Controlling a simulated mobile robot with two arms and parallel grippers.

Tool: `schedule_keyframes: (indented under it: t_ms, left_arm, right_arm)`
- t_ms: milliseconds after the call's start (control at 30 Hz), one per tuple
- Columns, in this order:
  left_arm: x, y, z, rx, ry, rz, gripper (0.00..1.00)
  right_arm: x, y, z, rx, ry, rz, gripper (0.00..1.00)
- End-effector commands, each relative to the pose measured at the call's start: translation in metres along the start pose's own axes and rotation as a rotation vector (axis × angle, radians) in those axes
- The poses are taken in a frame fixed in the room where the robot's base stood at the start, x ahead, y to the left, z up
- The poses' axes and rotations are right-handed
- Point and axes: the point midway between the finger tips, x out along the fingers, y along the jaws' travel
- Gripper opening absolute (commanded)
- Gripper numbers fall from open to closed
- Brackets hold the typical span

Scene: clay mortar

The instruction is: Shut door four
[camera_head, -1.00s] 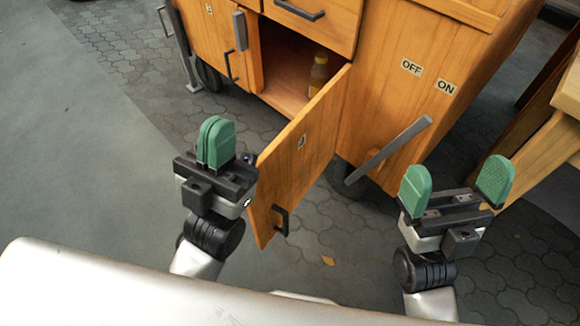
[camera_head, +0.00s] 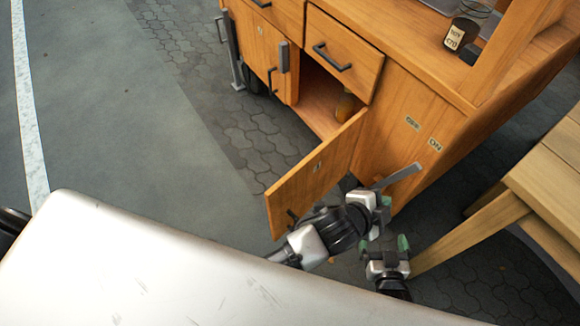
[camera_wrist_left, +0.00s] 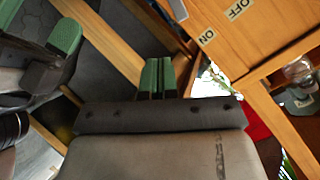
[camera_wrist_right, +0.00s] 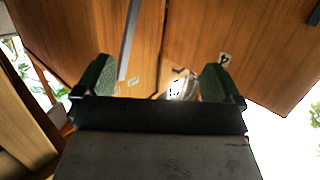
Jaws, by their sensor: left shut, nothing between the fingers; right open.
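The open lower door (camera_head: 305,180) of the wooden cabinet stands swung out, with a small number label (camera_head: 318,167) on its outer face and a black handle (camera_head: 291,216) near its free edge. The door and its label (camera_wrist_right: 224,58) also show in the right wrist view; the number is too small to read surely. My left gripper (camera_head: 380,212) is shut and empty, to the right of the door, close below the grey bar on the cabinet side. My right gripper (camera_head: 389,250) is open and empty, just below the left one. Its fingers (camera_wrist_right: 158,80) frame nothing held.
The grey bar (camera_head: 398,177) juts from the side panel, near the OFF and ON labels (camera_head: 413,124). A bottle (camera_head: 345,107) stands inside the open compartment. A drawer (camera_head: 344,52) is above it. A wooden table (camera_head: 548,185) stands at right. The floor at left is clear.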

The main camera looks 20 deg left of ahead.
Motion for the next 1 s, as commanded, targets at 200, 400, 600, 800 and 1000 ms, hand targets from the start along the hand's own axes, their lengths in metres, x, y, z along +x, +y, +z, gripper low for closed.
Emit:
schedule_keyframes:
  t_ms: [200, 400, 600, 800, 1000]
  left_arm:
    - [-0.035, 0.015, 0.012, 0.476, -0.527, 0.403, 0.0]
    - [-0.091, -0.008, 0.035, 0.813, -0.958, 0.655, 0.0]
    - [-0.12, -0.025, 0.043, 0.939, -1.171, 0.758, 0.0]
    - [-0.118, -0.024, 0.063, 0.948, -1.194, 0.769, 0.0]
    - [-0.109, -0.024, 0.103, 0.946, -1.194, 0.767, 0.0]
  right_arm:
    - [-0.107, 0.009, 0.091, 0.007, -0.609, 0.023, 0.98]
    - [-0.229, 0.011, 0.142, 0.02, -1.046, 0.035, 0.98]
    - [-0.289, 0.01, 0.159, 0.028, -1.237, 0.04, 0.98]
    - [-0.294, 0.01, 0.165, 0.029, -1.254, 0.041, 0.98]
    - [-0.292, 0.01, 0.17, 0.029, -1.252, 0.04, 0.98]
